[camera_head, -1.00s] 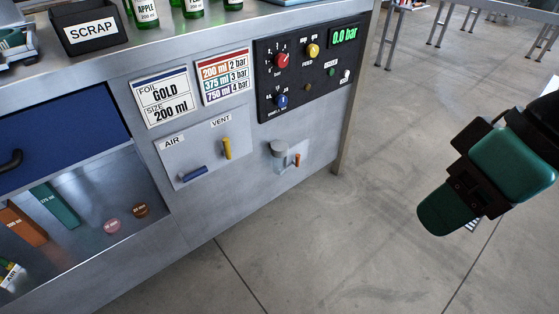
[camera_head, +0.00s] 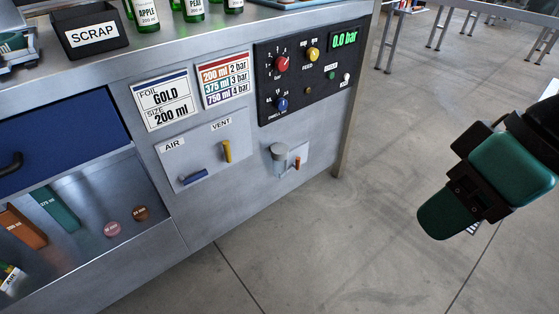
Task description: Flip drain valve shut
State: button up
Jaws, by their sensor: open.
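The drain valve is a small orange lever (camera_head: 298,163) on a pale plate low on the bench front, beside a clear, grey-topped filter bowl (camera_head: 279,157). The lever stands roughly upright. My arm hangs at the right of the picture, over the floor and well apart from the bench. My gripper (camera_head: 472,228) shows only in small part at the arm's lower end; the green and black wrist housing hides most of it. Nothing is seen held in it.
A plate left of the drain valve carries a blue AIR lever (camera_head: 194,178), lying nearly level, and a yellow VENT lever (camera_head: 227,151), upright. The control panel (camera_head: 310,73) above reads 0.0 bar. A bench leg (camera_head: 344,140) stands right of the valve. Open floor lies between bench and arm.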

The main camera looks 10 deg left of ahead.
aim_at(298, 160)
jog(key=u, duration=0.6)
jog(key=i, duration=1.05)
jog(key=z, duration=0.25)
